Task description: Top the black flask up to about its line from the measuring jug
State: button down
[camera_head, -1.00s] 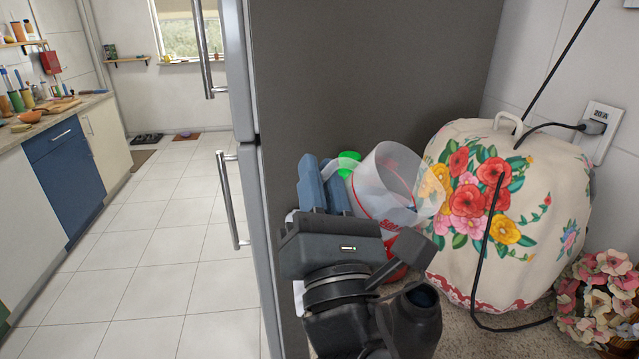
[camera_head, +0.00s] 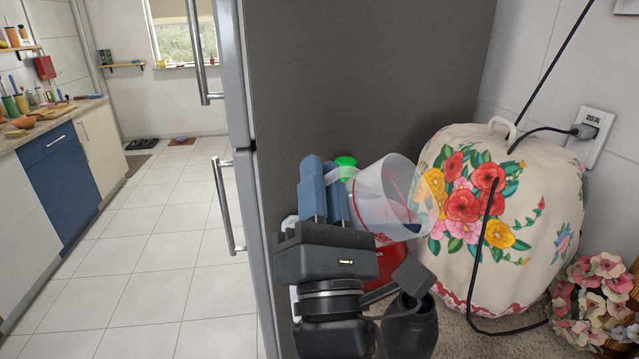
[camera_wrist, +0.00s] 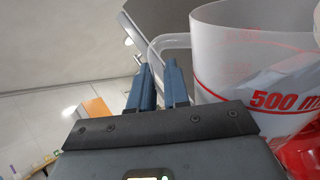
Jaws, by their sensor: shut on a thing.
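My gripper (camera_head: 325,195) is shut on the handle of the clear measuring jug (camera_head: 372,202). The jug is held tilted, its wide mouth towards the right in the head view. The wrist view shows its handle (camera_wrist: 168,45) at the blue fingers (camera_wrist: 158,88) and red "500 ml" print on its wall. No liquid can be made out in it. The black flask (camera_head: 412,332) stands at the bottom of the head view, below the jug and right of my wrist. A dark flap shows above its neck. The flask's line and inside cannot be seen.
A red object (camera_head: 392,262) and a green-capped item (camera_head: 345,165) are close by the jug. A flowered cloth cover (camera_head: 525,255) stands at right with a black cord over it. Pink flowers (camera_head: 600,290) are at lower right. A tall grey fridge (camera_head: 370,70) rises behind.

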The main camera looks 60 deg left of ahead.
jog(key=shift+s, duration=0.1)
jog(key=shift+d+m+t, duration=0.15)
jog(key=shift+m+t, duration=0.35)
jog(key=shift+m, duration=0.1)
jog(key=shift+w+d+r+m+t+h+b, duration=0.15)
jog(key=shift+w+d+m+t+b, duration=0.1)
jog(key=shift+m+t+b, duration=0.5)
jog(key=shift+w+d+m+t+h+b, duration=0.15)
jog(key=shift+d+m+t+b, duration=0.1)
jog(key=shift+m+t+b, duration=0.5)
jog(key=shift+w+d+m+t+h+b, duration=0.1)
jog(key=shift+d+m+t+h+b, duration=0.25)
jog(key=shift+m+t+b, duration=0.55)
jog(key=shift+w+d+m+t+h+b, duration=0.1)
jog(key=shift+d+m+t+h+b, duration=0.15)
jog(key=shift+m+t+h+b, duration=0.6)
jog(key=shift+r+n+g+y+p, duration=0.15)
jog(key=shift+n+g+y+p, duration=0.35)
jog(key=shift+y+p, duration=0.35)
